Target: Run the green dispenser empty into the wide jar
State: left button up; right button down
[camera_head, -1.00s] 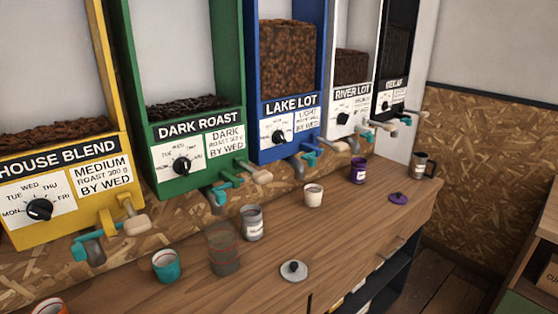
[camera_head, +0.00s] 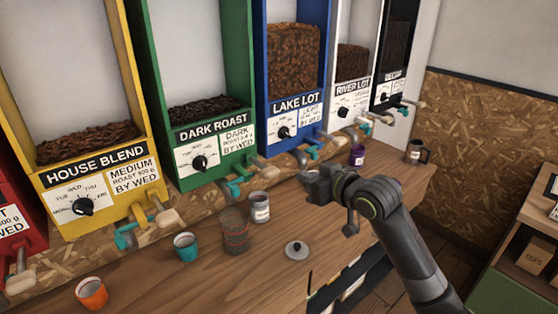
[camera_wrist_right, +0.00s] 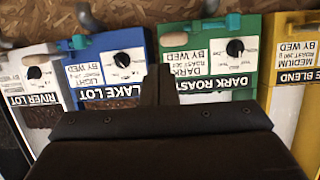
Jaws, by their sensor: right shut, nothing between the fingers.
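The green DARK ROAST dispenser (camera_head: 158,125) holds a low layer of dark beans (camera_head: 204,109) behind its window. Its teal tap (camera_head: 235,186) sticks out below, with a pale handle; it also shows upside down in the wrist view as the green dispenser (camera_wrist_right: 250,55). A see-through, brownish jar with a red line (camera_head: 235,238), which looks like the wide jar, stands on the counter in front of that tap, with no beans visible in it. My right gripper (camera_head: 318,185) is shut and empty, above the counter, right of the tap and jar. My left gripper is out of view.
A labelled grey jar (camera_head: 260,207), a teal cup (camera_head: 186,247) and an orange cup (camera_head: 91,292) stand on the wooden counter (camera_head: 210,285). A purple cup (camera_head: 357,155) and a mug (camera_head: 416,152) stand farther right.

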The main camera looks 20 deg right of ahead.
jog(key=shift+n+y, duration=0.5)
jog(key=r, duration=0.1)
jog(key=s+a+r, duration=0.1)
jog(key=r, duration=0.3)
jog(key=shift+s+a+r, duration=0.15)
jog(key=shift+a+r, duration=0.1)
jog(key=shift+a, duration=0.05)
jog(key=shift+w, duration=0.2)
jog(key=p, duration=0.4)
send_near(261, 166)
jog(key=w+a+r, duration=0.1)
jog(key=w+r, duration=0.2)
jog(key=r, duration=0.1)
notch_tip(261, 166, down, 4)
jog(key=shift+w+f+p, duration=0.1)
jog(key=shift+w+p, duration=0.1)
jog(key=shift+p, duration=0.35)
